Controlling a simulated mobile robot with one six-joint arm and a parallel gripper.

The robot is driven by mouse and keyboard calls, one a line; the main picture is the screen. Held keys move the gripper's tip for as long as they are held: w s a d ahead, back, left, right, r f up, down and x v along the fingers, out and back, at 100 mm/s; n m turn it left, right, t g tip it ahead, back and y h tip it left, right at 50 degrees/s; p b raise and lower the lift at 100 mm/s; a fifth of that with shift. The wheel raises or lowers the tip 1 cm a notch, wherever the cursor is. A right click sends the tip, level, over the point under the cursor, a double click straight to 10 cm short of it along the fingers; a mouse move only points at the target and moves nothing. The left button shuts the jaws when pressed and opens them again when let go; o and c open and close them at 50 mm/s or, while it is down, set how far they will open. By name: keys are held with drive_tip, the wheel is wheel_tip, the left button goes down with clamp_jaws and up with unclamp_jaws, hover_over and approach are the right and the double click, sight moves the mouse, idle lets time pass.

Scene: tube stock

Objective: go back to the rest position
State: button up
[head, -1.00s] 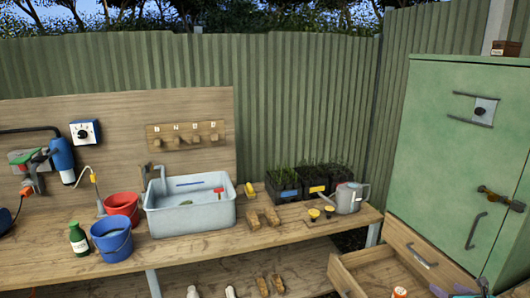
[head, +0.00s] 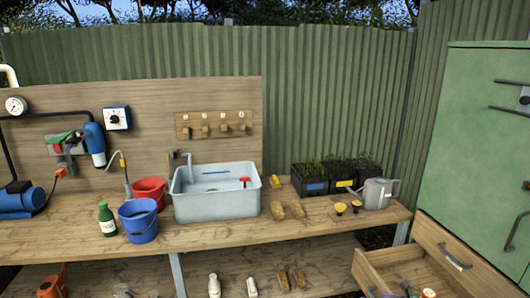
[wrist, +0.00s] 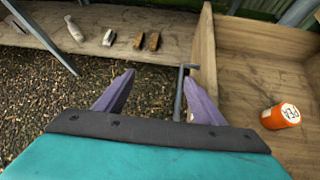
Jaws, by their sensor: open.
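My gripper (wrist: 158,100) shows in the wrist view with its two purple fingers spread apart and nothing between them. It hangs over the gravel, close to the front of an open wooden drawer (wrist: 205,50). The drawer's grey handle (wrist: 180,92) lies between and beyond the fingers; I cannot tell whether a finger touches it. There the open drawer (head: 378,275) is at the lower right, below the green cabinet (head: 475,150).
The workbench (head: 270,236) carries a grey sink (head: 215,205), a blue bucket (head: 140,222), a red bucket (head: 149,190), a green bottle (head: 106,220) and a watering can (head: 377,193). Its lower shelf (head: 325,262) holds bottles and brushes. Gravel (wrist: 60,120) lies between bench and drawer.

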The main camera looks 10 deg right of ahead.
drive_tip(key=a+f+n+g+y+b, duration=0.1)
drive_tip(key=a+f+n+g+b, duration=0.15)
drive_tip(key=a+f, duration=0.55)
drive_tip(key=s+a+f+n+g+y+b, duration=0.1)
drive_tip(key=a+f+n+y, duration=0.2)
drive_tip(key=a, duration=0.8)
drive_tip(key=a+f+n+g+b, duration=0.1)
drive_tip(key=a+f+n+g, duration=0.15)
drive_tip(key=a+f, duration=0.65)
drive_tip(key=s+a+f+n+g+b, duration=0.35)
drive_tip(key=s+a+f+n, duration=0.5)
drive_tip(key=s+a, duration=0.45)
drive_tip(key=s+a+f+n+g+h+b, duration=0.1)
drive_tip(key=s+a+f+n+g+h, duration=0.1)
drive_tip(key=s+a+f+n+g, duration=0.35)
drive_tip(key=s+d+n+g+h, duration=0.1)
drive_tip(key=s+d+n+h, duration=0.2)
drive_tip(key=s+d+n, duration=0.5)
drive_tip(key=shift+s+f+n+h, duration=0.15)
drive_tip(key=shift+s+n+h, duration=0.15)
drive_tip(key=shift+s+n, duration=2)
drive_tip(key=shift+w+a+n, duration=0.1)
drive_tip(key=shift+w+n, duration=0.5)
drive_tip(key=shift+w, duration=0.05)
drive_tip(key=shift+c, duration=0.4)
